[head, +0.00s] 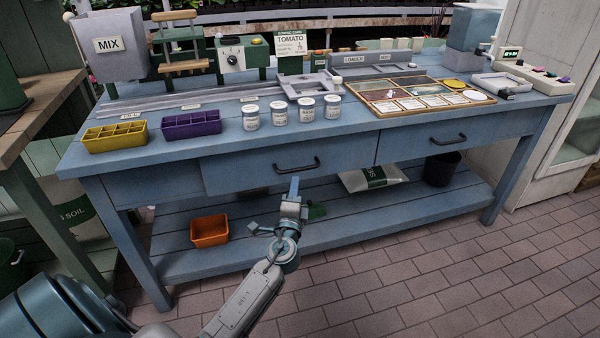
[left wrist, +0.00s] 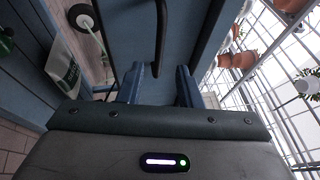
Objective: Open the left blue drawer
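The left blue drawer (head: 245,172) is set in the front of the blue workbench, under the tabletop. My left gripper (head: 293,187) is just below and in front of the handle. My right gripper is in neither view.
A second drawer (head: 450,145) is to the right. On the tabletop stand a yellow tray (head: 115,136), a purple tray (head: 191,124), several jars and a board (head: 418,96). The lower shelf holds an orange bin (head: 209,230), a sack (head: 373,178) and a black pot (head: 441,169).

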